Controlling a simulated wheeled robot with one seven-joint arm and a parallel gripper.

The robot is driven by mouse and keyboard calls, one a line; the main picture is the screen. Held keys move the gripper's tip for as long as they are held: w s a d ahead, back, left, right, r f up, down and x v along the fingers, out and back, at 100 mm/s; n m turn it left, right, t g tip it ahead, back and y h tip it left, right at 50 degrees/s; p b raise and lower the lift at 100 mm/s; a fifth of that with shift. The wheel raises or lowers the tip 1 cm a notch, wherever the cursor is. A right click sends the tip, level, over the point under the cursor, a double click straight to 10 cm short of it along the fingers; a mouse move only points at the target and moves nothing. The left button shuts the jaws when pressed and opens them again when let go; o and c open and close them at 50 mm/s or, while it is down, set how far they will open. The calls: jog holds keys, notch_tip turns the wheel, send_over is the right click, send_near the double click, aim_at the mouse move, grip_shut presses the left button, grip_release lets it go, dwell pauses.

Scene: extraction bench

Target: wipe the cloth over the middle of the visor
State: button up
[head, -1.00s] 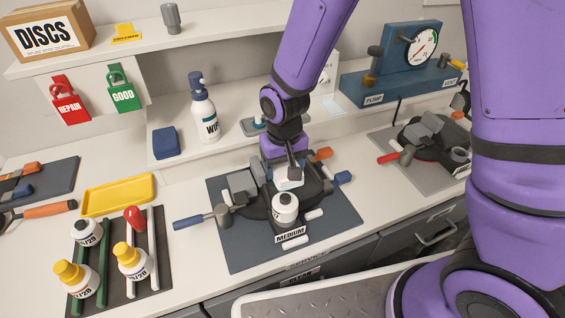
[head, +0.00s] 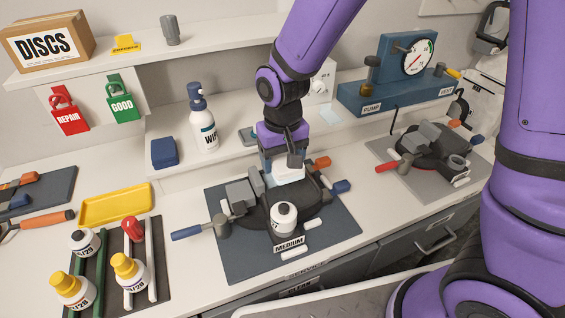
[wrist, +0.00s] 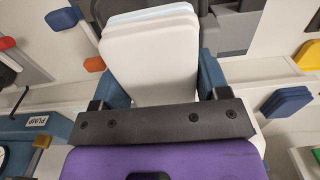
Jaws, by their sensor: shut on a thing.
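My gripper (head: 282,162) points down over the dark fixture on the blue-grey mat, its blue fingers shut on a white folded cloth (head: 289,173). In the wrist view the cloth (wrist: 150,55) shows as a thick white pad between the fingers, with a pale blue layer at its far edge. The black round fixture (head: 255,213), with grey blocks, lies below the cloth, beside a "MEDIUM" label. I cannot make out the visor clearly; the cloth and gripper cover that area. Whether the cloth touches anything is unclear.
A white canister (head: 283,218) stands at the fixture's front. A blue-handled clamp (head: 190,232) sticks out left. A second fixture (head: 440,148) lies to the right. A spray bottle (head: 203,120) and blue pad (head: 164,152) are on the shelf behind. Bottles in a rack (head: 128,275) stand front left.

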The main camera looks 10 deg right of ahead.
jog(key=shift+r, duration=1.5)
